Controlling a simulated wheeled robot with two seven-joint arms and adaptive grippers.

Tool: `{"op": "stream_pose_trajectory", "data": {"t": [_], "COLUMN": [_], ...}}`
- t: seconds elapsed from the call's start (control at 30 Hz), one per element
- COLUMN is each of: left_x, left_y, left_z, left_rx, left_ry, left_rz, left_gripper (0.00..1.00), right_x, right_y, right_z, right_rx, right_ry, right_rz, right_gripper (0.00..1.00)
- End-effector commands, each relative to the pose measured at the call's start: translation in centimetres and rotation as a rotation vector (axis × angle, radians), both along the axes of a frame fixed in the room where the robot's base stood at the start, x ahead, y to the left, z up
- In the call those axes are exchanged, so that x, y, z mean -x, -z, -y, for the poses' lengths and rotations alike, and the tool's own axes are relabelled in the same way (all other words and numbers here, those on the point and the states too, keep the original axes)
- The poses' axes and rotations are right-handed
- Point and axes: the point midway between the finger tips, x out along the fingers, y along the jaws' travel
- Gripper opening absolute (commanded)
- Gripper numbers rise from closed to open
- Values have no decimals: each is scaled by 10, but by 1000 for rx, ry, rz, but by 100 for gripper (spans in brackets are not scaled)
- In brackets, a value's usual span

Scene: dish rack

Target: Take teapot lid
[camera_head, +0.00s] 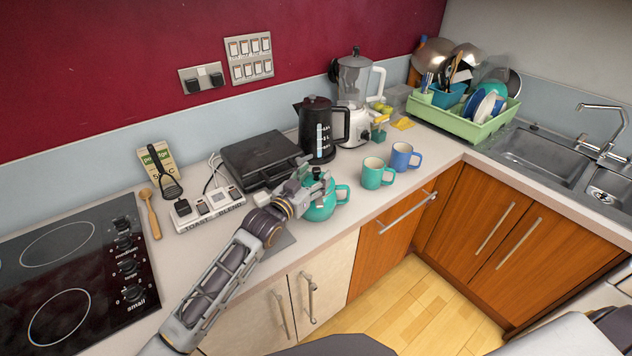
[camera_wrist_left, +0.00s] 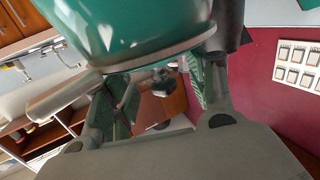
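The teal teapot (camera_head: 321,210) stands on the counter near its front edge, with its handle to the right. Its lid has a black knob (camera_head: 317,172) on top. In the left wrist view the teapot (camera_wrist_left: 130,30) fills the top, upside down, and the black knob (camera_wrist_left: 163,83) shows between my fingers. My left gripper (camera_head: 310,187) is at the teapot's top and hides part of the lid. In the wrist view the gripper (camera_wrist_left: 163,92) is open, its ridged pads on either side of the knob with gaps visible. My right gripper is not in view.
A green mug (camera_head: 374,175) and a blue mug (camera_head: 401,158) stand right of the teapot. A black kettle (camera_head: 312,130), a blender (camera_head: 355,95) and a black grill (camera_head: 260,158) are behind. A labelled white switch block (camera_head: 208,207) is left. A green dish rack (camera_head: 462,121) stands far right.

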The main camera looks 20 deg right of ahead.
Motion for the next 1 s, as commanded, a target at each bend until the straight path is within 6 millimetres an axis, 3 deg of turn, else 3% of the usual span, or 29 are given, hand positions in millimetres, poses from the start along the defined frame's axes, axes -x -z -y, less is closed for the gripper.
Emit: {"op": "stream_pose_trajectory", "data": {"t": [0.03,0.3,0.73,1.0], "left_x": [0,1,2,1], "left_y": [6,11,14,-7], "left_z": [0,-1,-1,0], "left_rx": [-7,-14,-19,-17], "left_ry": [-1,-1,0,0], "left_rz": [-8,-16,-19,-17], "left_gripper": [39,6,5,5], "right_x": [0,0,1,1], "right_y": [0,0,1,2], "right_z": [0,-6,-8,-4], "right_rx": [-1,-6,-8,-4], "right_ry": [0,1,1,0], "right_rz": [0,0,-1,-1], "right_gripper": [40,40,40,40]}}
